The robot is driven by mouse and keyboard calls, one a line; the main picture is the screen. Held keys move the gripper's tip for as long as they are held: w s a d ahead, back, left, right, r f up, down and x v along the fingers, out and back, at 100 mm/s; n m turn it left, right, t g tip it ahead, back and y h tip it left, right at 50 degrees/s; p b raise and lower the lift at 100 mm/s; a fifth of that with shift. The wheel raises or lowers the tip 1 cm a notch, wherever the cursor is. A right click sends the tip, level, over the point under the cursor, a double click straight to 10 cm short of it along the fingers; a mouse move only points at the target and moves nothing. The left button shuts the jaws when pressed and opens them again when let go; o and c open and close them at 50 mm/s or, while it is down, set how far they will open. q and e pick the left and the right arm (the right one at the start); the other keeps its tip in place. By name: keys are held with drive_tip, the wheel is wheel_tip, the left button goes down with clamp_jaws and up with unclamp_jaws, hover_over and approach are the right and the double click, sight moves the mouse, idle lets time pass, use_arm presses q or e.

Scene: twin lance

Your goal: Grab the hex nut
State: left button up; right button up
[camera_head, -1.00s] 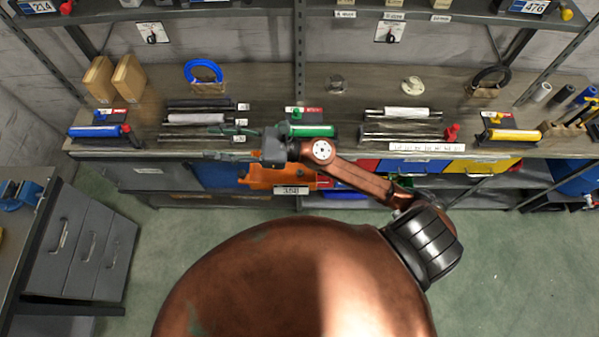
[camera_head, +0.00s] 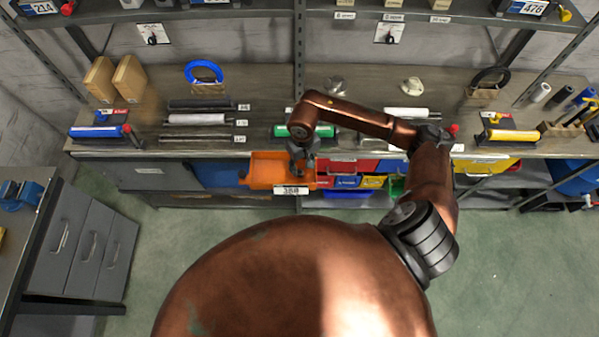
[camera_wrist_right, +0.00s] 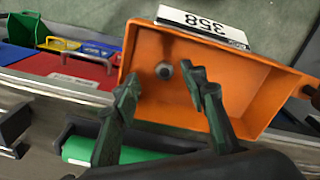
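The hex nut (camera_wrist_right: 163,71) is a small grey piece lying in an orange bin (camera_wrist_right: 262,88) marked 358, seen in the right wrist view. The bin also shows in the head view (camera_head: 259,168), at the front edge of the bench. My right gripper (camera_head: 300,160) points down over the right part of the bin. In the right wrist view its fingers (camera_wrist_right: 166,86) are open, with the nut showing in the gap between them. Nothing is held. In the head view I cannot make out the nut near the gripper. My left gripper is not in view.
A green cylinder (camera_head: 319,132) on a stand lies on the bench just behind the bin. Red (camera_head: 340,165) and other coloured bins sit right of the orange one. Grey drawers (camera_head: 72,240) stand at the left. The floor in front is clear.

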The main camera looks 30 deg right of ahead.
sight(301, 173)
drive_tip(key=f, duration=0.1)
drive_tip(key=f+p, duration=0.1)
drive_tip(key=f, duration=0.3)
drive_tip(key=shift+w+a, duration=0.15)
drive_tip(key=shift+w, duration=0.15)
drive_tip(key=shift+c, duration=0.3)
clamp_jaws()
